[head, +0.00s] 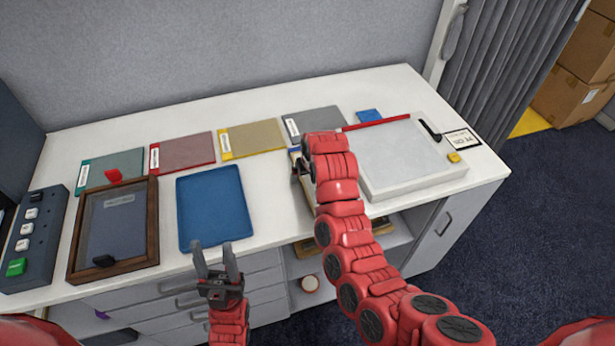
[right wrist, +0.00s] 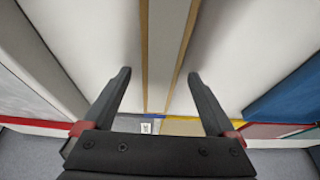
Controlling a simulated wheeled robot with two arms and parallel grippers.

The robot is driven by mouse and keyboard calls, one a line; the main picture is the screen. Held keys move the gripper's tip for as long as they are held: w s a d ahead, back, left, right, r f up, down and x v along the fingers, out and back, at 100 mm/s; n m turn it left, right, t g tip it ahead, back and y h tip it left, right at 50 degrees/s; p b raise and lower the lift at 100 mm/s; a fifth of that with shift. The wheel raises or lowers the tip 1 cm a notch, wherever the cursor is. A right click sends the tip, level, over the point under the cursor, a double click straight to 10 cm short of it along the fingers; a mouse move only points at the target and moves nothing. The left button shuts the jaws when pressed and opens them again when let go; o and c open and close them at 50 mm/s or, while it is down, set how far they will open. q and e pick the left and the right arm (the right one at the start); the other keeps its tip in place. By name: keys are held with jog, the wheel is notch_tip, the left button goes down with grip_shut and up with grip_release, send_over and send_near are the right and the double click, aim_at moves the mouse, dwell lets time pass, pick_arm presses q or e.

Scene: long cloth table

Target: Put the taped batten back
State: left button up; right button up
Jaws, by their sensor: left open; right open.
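The batten (right wrist: 168,55) is a long pale strip with wooden edges, lying lengthwise in the right wrist view. A blue band of tape (right wrist: 167,114) crosses it near the lower end. My right gripper (right wrist: 159,77) is open, with one finger on each side of the batten and gaps between them; whether it is at the batten's height I cannot tell. My left gripper (head: 215,247) is open and empty in front of the blue tray.
A blue tray (head: 213,207) and a wooden frame (head: 76,235) lie left of the right arm. Several coloured folders (head: 182,151) line the back. A white box with a red edge (head: 405,160) stands close on the right. A button panel (head: 35,235) is far left.

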jog(key=shift+f, duration=0.15)
grip_shut()
dwell(0.4)
